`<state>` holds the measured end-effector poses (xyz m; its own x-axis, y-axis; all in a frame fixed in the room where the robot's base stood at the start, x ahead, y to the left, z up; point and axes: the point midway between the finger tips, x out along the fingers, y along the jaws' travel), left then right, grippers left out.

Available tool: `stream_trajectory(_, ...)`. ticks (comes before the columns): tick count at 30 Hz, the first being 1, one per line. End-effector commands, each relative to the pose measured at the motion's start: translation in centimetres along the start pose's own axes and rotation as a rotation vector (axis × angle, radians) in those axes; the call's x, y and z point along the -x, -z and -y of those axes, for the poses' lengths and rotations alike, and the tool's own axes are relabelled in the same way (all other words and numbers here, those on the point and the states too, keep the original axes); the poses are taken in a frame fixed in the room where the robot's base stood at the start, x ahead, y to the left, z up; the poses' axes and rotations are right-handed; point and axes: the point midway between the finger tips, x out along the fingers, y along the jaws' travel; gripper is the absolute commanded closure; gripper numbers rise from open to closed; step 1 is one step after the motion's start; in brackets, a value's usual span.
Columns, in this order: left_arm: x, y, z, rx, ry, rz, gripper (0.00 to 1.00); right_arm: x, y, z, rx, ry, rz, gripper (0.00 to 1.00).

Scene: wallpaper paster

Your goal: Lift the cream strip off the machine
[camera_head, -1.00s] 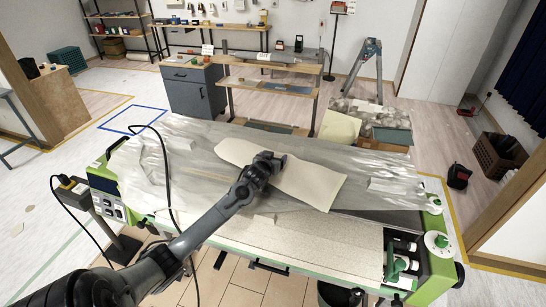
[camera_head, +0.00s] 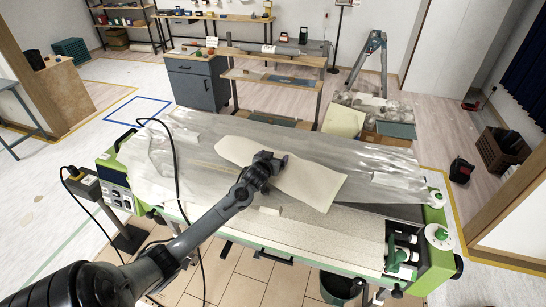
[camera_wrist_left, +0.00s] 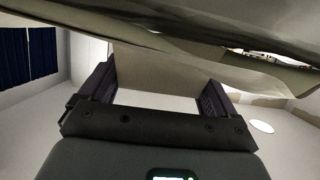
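The cream strip (camera_head: 312,187) lies at a slant on the grey, shiny plastic sheeting over the machine (camera_head: 433,262). My left gripper (camera_head: 270,160) is at the middle of the strip in the head view and hides part of it. In the left wrist view, the two dark fingers of the left gripper (camera_wrist_left: 156,78) stand wide apart. A pale sheet (camera_wrist_left: 150,70) shows between and beyond them; I cannot tell whether they touch it. My right gripper is not in view.
A black cable (camera_head: 172,160) arches over the machine's left end. Green knobs (camera_head: 438,235) and fittings stand at its right end. A bucket (camera_head: 340,287) stands below the front edge. A wooden workbench (camera_head: 275,80) stands behind.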

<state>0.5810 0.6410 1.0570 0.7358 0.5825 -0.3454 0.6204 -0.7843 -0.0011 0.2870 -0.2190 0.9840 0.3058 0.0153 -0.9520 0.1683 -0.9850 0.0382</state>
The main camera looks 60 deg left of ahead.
Motion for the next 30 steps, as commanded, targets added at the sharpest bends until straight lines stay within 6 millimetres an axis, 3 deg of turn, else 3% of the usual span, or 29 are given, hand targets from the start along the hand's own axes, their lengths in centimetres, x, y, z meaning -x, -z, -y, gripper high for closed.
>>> stream_trajectory(14, 0.8, 0.1, -0.1, 0.001, -0.002, -0.003, 0.0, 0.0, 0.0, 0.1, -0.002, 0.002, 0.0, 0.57)
stream_trajectory(30, 8.7, -0.1, -0.1, 0.002, -0.001, -0.001, 0.0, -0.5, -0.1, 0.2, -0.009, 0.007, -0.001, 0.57)
